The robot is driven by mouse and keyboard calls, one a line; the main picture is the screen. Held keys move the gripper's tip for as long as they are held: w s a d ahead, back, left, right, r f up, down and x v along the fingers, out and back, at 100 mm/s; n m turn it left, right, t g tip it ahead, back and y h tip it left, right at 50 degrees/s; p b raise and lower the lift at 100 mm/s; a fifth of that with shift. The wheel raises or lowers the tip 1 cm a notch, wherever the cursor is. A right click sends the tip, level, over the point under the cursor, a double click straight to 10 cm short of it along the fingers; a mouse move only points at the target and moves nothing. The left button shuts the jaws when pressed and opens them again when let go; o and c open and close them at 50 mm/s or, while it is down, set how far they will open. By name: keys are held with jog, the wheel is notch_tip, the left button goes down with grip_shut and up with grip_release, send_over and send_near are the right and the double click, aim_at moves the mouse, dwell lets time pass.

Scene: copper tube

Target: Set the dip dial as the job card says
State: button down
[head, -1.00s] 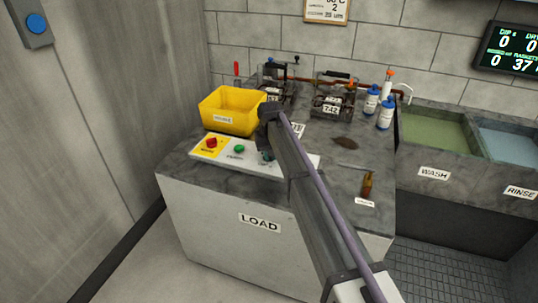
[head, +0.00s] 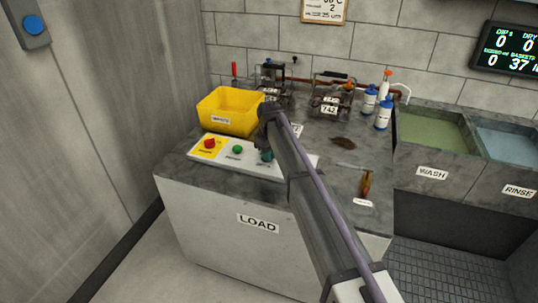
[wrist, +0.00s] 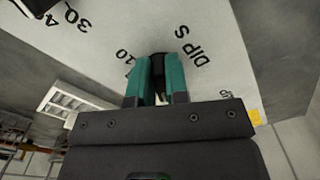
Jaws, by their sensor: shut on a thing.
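The dip dial is a small black knob (wrist: 158,62) on a pale panel, with the word DIPS and numbers printed around it in the wrist view. My gripper (wrist: 158,78) is shut on this knob with its teal fingers on either side. The dial's pointer is hidden, so its setting cannot be read. In the head view my gripper (head: 266,154) is at the right part of the white control panel (head: 222,158), partly hidden by my arm. The job card (head: 324,10) hangs on the wall, cut off at the top; a 2 shows on it.
The panel also carries a red button (head: 210,143) and a green button (head: 238,149). A yellow bin (head: 229,112) stands just behind it. Wire baskets (head: 330,100) and several bottles (head: 383,112) stand further back. Wash (head: 432,140) and rinse (head: 510,155) basins are at the right.

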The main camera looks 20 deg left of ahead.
jog(key=c, duration=1.1)
grip_release()
jog(key=shift+r, duration=0.1)
notch_tip(320, 180, up, 11)
jog(key=p, duration=1)
jog(key=shift+f+p, duration=0.2)
jog(key=shift+p, duration=0.2)
